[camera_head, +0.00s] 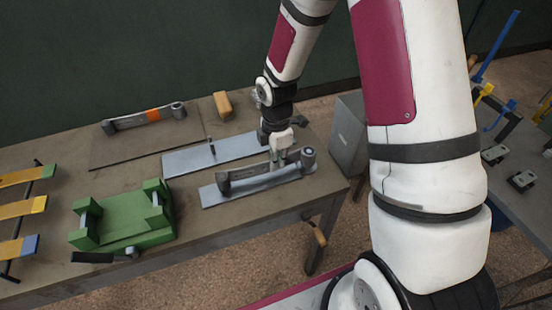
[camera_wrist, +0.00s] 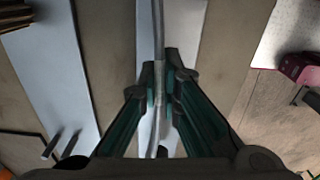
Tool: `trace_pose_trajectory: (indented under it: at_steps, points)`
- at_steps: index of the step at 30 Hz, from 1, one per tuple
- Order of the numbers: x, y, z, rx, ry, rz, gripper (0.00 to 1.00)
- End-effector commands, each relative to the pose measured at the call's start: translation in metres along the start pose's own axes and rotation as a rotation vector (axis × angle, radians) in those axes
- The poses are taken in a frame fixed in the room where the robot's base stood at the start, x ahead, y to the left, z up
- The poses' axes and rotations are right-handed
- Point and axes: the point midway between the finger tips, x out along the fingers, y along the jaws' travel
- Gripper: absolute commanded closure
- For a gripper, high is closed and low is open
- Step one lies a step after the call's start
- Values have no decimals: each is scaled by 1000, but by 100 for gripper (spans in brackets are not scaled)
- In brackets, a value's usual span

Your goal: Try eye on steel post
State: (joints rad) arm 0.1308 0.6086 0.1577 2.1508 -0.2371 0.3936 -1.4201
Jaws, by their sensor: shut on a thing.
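A grey leaf spring (camera_head: 258,183), with a rolled eye at its right end, lies along the front pale steel plate (camera_head: 212,198). My gripper (camera_head: 279,160) is over the right half of that spring and shut on it. In the wrist view the spring (camera_wrist: 158,35) runs as a thin strip between my fingers (camera_wrist: 160,85). I cannot tell whether it touches the plate. A short upright steel post (camera_head: 212,149) stands on the pale plate behind (camera_head: 190,161), left of my gripper and apart from it. Two dark bars show on that plate at the wrist view's lower left, perhaps post and shadow.
A second spring with an orange band (camera_head: 150,118) lies on a brown board at the back. A green fixture (camera_head: 125,218) stands front left, beside a rack of coloured bars (camera_head: 20,210). A wooden block (camera_head: 222,104) and a grey box (camera_head: 349,133) are near the back and right edge.

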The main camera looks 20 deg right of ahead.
Motion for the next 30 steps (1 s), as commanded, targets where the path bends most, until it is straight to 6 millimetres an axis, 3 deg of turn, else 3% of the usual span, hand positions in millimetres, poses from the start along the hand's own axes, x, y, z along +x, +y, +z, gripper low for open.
trace_pose_trajectory:
  at_steps: [21, 24, 30]
  points:
    - [13, 1, 0, 0, 0, 2, 100]
    - [13, 1, 0, 0, 0, 2, 74]
    - [13, 0, 0, 0, 0, 1, 71]
